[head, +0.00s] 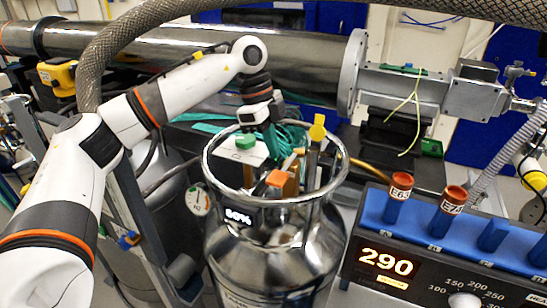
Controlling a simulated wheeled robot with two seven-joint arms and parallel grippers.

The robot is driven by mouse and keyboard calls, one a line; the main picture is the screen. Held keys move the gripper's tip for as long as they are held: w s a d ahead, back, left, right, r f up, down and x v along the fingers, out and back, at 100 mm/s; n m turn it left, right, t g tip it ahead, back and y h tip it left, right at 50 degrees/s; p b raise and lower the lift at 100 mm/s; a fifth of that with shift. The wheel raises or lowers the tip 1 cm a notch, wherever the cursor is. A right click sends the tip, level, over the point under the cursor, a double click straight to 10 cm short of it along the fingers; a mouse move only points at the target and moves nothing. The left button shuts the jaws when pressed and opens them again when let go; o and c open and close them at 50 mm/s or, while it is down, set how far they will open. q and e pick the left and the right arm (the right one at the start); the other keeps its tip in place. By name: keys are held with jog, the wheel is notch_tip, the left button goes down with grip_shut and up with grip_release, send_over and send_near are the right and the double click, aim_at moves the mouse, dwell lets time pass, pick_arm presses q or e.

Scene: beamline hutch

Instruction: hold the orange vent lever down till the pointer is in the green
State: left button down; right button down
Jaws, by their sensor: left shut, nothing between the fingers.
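A steel dewar (265,262) with a ring handle stands in the middle. An orange block-shaped tip (279,179), which looks like the vent lever, shows inside the ring near the front. My left gripper (268,146) reaches down from above over the dewar's top, behind and left of the orange tip. Its fingers are shut and empty, and they appear apart from the orange tip. My right gripper is not in view.
A green cap (246,142) and a yellow knob (317,128) are among the dewar's fittings. A blue-topped controller (400,262) reading 290 stands at right with orange-capped vials. A braided hose and a steel beam pipe (190,55) cross behind and above.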

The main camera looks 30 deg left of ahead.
aim_at(278, 177)
pick_arm(q)
jog(key=x, duration=0.1)
jog(key=p+x, duration=0.1)
jog(key=x, duration=0.1)
jog(key=shift+a+f, duration=0.3)
jog(key=shift+f, duration=0.1)
jog(key=shift+f+p, duration=0.35)
jog(key=shift+f, duration=0.2)
